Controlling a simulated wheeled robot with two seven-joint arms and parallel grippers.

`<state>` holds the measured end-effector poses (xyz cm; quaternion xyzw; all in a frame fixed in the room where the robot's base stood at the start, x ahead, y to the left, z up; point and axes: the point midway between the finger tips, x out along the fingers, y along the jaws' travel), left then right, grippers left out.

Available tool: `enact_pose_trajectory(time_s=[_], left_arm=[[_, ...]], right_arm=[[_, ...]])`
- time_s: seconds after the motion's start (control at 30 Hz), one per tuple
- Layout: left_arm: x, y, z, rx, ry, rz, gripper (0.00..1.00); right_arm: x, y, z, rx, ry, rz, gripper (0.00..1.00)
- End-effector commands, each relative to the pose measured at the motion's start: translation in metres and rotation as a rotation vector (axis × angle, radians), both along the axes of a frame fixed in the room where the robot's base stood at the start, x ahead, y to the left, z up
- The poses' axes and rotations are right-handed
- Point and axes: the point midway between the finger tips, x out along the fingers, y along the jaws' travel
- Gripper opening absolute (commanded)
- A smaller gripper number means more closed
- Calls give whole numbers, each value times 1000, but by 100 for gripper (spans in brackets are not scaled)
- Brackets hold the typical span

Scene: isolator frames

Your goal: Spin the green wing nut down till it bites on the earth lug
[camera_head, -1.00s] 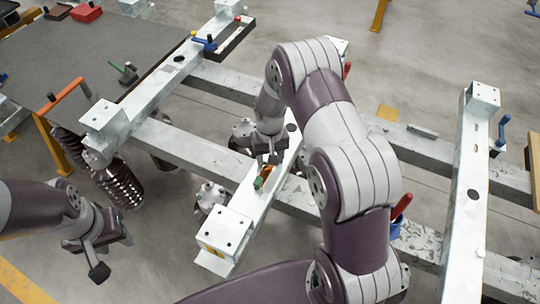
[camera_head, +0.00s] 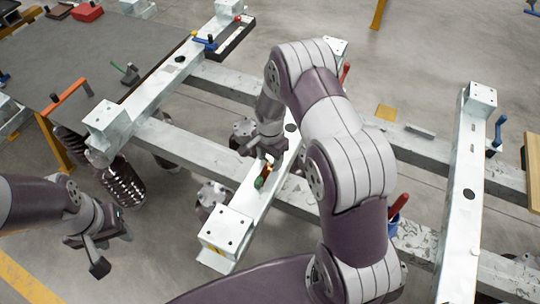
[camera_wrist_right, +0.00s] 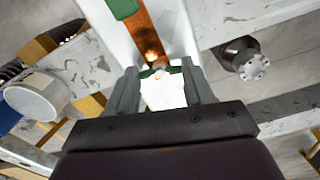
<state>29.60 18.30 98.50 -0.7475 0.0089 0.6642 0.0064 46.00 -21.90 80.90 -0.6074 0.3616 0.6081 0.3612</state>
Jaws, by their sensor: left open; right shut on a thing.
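The green wing nut (camera_wrist_right: 158,71) shows in the right wrist view between my right gripper's fingertips. My right gripper (camera_wrist_right: 163,76) is shut on it. Just beyond the nut is a copper-coloured strip (camera_wrist_right: 150,32) with a bright spot, lying on the pale crossbeam; I cannot make out the earth lug clearly. A green piece (camera_wrist_right: 122,8) sits at the strip's far end. In the head view my right gripper (camera_head: 262,154) is over the crossbeam (camera_head: 245,215), hiding the nut. My left gripper (camera_head: 105,256) is open and empty at lower left, away from the beam.
Galvanised rails (camera_head: 420,149) run across below the crossbeam. A grey table (camera_head: 60,65) with an orange-handled tool (camera_head: 66,97) is at upper left. Red-handled (camera_head: 399,204) and blue-handled (camera_head: 499,129) clamps stand to the right.

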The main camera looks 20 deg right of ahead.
Motion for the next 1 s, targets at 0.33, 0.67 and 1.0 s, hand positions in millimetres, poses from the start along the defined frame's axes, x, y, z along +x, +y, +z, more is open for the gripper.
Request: enact_pose_trajectory(time_s=[0.33,0.67,1.0], left_arm=[[0,0,6,0,0,0,43],[0,0,8,0,0,0,43],[0,0,8,0,0,0,43]], right_arm=[[1,0,2,-1,-4,-295,21],[1,0,1,0,-4,-475,21],[1,0,1,0,-4,-537,21]])
